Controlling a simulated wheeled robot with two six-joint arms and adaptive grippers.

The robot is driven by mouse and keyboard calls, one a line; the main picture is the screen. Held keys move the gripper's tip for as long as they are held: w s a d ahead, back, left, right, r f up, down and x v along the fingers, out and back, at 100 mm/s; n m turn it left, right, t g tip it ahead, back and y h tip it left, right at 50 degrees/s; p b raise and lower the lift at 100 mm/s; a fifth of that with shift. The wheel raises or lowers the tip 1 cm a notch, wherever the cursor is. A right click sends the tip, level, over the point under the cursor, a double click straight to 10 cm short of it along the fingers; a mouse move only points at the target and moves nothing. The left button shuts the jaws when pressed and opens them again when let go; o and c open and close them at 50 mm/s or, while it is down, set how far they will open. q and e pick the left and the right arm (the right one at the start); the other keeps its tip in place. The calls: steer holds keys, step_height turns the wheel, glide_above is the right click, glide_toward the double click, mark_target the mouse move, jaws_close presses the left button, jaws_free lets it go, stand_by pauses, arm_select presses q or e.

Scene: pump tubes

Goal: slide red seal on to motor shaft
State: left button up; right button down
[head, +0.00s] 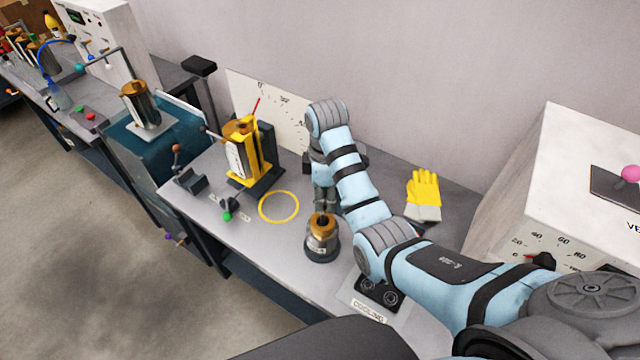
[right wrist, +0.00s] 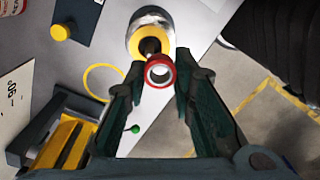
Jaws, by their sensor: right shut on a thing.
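My right gripper (head: 325,200) is just above the motor (head: 322,243), which stands upright on the bench with a brass-coloured top. In the right wrist view the gripper's fingers (right wrist: 162,78) are closed around the red seal (right wrist: 160,84), a small ring with a pale inside. The motor (right wrist: 150,22) lies just beyond the seal, and its dark shaft (right wrist: 150,46) points toward the ring's upper edge. I cannot tell whether the shaft has entered the ring. The seal is not discernible in the head view. My left gripper is not in view.
A yellow circle (head: 279,207) is marked on the bench left of the motor. A yellow pump stand (head: 245,155) is farther left. A yellow glove (head: 424,193) lies to the right, and a black socket plate (head: 379,291) is in front. A large white cabinet (head: 570,190) stands at right.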

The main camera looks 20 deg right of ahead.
steer(key=shift+s+r+t, duration=0.3)
steer(key=shift+s+r, duration=0.2)
steer(key=shift+r, duration=0.25)
steer(key=w+f, duration=0.1)
steer(key=w+f+b, duration=0.1)
steer(key=f, duration=0.1)
steer(key=w+f, duration=0.1)
steer(key=f, duration=0.1)
steer(key=shift+b, duration=0.3)
steer(key=shift+w+f, duration=0.3)
steer(key=shift+f, duration=0.2)
steer(key=shift+s+r, duration=0.15)
steer(key=shift+s, duration=0.15)
steer(key=shift+s+r, duration=0.35)
steer(key=shift+s, duration=0.25)
steer(key=shift+w+f, duration=0.15)
steer(key=shift+w, duration=0.15)
steer(key=shift+w+p, duration=0.2)
steer(key=shift+p, duration=0.1)
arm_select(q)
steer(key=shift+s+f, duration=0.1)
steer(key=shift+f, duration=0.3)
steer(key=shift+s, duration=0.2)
arm_select(e)
steer(key=shift+s, duration=0.1)
